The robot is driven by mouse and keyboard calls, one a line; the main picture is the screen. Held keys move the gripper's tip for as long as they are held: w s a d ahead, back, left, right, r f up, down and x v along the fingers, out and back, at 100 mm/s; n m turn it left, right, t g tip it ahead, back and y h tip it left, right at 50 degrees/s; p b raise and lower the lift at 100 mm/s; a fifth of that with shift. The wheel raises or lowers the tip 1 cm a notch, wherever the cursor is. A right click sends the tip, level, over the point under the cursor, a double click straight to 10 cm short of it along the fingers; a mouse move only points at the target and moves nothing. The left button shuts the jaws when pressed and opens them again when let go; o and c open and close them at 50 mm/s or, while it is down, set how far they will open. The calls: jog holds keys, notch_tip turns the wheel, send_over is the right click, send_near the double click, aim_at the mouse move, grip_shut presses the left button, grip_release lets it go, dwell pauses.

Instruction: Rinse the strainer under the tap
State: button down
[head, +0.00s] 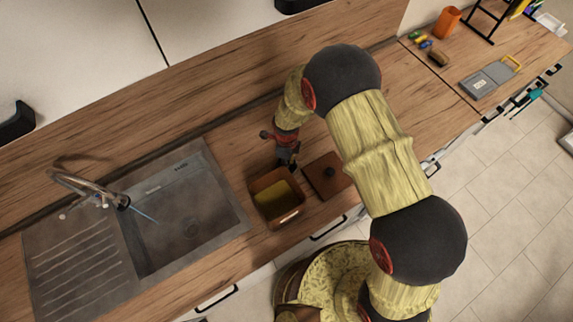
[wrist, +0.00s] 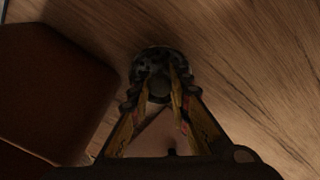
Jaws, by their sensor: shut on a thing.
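My gripper (head: 287,158) is low over the wooden worktop, at the back edge of a brown square container (head: 291,217) with a yellowish inside. In the wrist view my gripper (wrist: 160,95) is shut on a dark, mottled round thing (wrist: 158,62). The picture is too dim to tell whether this is the strainer, and I cannot make out a strainer elsewhere. The tap (head: 88,187) curves over the sink basin (head: 190,228) at the left. A thin bluish line, perhaps water, runs from its spout.
A flat brown square with a dark knob (head: 327,178), like a lid, lies right of the container. A ribbed drainboard (head: 75,270) is left of the basin. A grey box (head: 487,80) and small items are at the far right. Worktop between the lid and the grey box is partly hidden by my arm.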

notch_tip(320, 180, up, 18)
jog(key=b, duration=0.1)
dwell(0.6)
